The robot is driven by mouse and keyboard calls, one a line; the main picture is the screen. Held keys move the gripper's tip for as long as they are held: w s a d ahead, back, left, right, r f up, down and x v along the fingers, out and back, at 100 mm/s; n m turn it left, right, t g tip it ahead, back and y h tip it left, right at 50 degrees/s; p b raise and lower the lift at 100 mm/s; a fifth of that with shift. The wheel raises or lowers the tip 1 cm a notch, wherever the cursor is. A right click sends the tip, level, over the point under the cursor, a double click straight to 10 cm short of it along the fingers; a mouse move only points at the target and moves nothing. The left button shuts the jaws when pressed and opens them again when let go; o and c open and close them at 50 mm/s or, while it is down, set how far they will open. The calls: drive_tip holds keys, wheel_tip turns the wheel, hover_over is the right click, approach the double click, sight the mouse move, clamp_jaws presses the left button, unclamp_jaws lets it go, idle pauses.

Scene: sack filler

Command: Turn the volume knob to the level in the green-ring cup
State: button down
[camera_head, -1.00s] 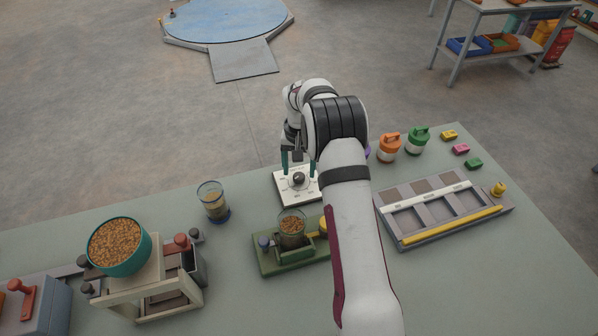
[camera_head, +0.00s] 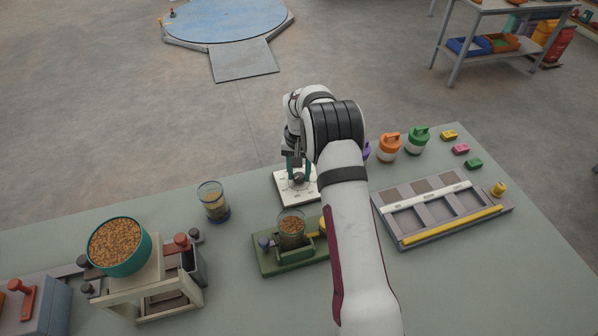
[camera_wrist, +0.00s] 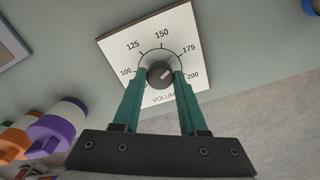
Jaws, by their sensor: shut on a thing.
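The volume knob (camera_wrist: 160,75) is dark and round, on a white dial plate (camera_wrist: 117,47) marked 100 to 200 in steps of 25. Its pale pointer seems to aim up and right, toward the stretch between 175 and 200; the exact reading is unclear. My gripper (camera_wrist: 161,74) has its teal fingers on both sides of the knob, shut on it. In the head view, my gripper (camera_head: 299,174) is down at the plate (camera_head: 283,190). One clear cup (camera_head: 292,228) with brown grain stands in a green fixture.
A teal bowl of grain (camera_head: 146,252) sits on a stand at the left. A grey tray (camera_head: 402,241) with a yellow bar lies right. Orange (camera_head: 389,149) and green (camera_head: 418,141) lidded pots stand behind it. Bare table lies between the two cups.

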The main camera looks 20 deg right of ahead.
sight(299, 176)
drive_tip(key=shift+m, duration=0.9)
drive_tip(key=shift+c, duration=2.2)
unclamp_jaws()
wheel_tip(299, 176, up, 16)
drive_tip(key=shift+f, duration=0.1)
drive_tip(key=s+a+r, duration=0.5)
drive_tip(key=s+r, duration=0.2)
drive_tip(key=s, duration=0.3)
drive_tip(key=s+a+f+y, duration=0.1)
drive_tip(key=s+a, duration=0.2)
drive_tip(key=s, duration=1)
drive_tip(key=s+a+f+n, duration=0.1)
drive_tip(key=s+a+f, duration=0.1)
drive_tip(key=s, duration=1.2)
drive_tip(key=shift+s+a+f+y, duration=0.3)
drive_tip(key=shift+a+y, duration=0.1)
drive_tip(key=shift+a, duration=0.05)
